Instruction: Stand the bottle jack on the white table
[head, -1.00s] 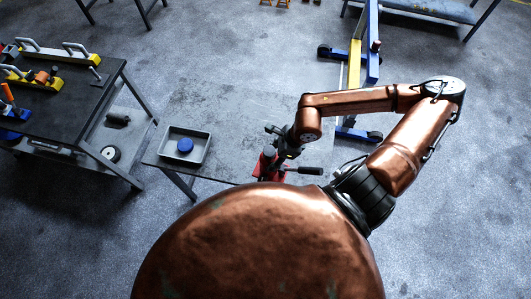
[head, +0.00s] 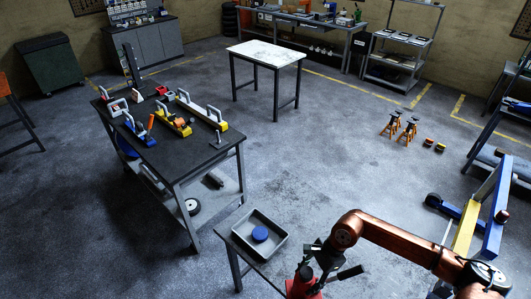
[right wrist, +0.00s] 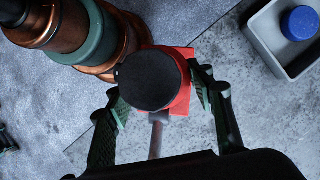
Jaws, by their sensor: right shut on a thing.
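The bottle jack (head: 304,287) is red with a black handle socket, at the bottom edge of the head view beside the near grey table. My right gripper (head: 313,258) is shut on its upper part. In the right wrist view the jack (right wrist: 181,98) shows its round black top between the two fingers of the gripper (right wrist: 158,88). I cannot tell whether its base touches the near table. The white table (head: 266,53) stands far off at the upper middle of the head view, its top bare. My left gripper is out of view.
A grey tray (head: 272,246) with a blue round cap (head: 260,233) is on the near table, left of the jack. A dark workbench (head: 165,150) with tools stands left. Orange jack stands (head: 398,125) and a blue-yellow crane (head: 478,228) are right. Open floor lies between.

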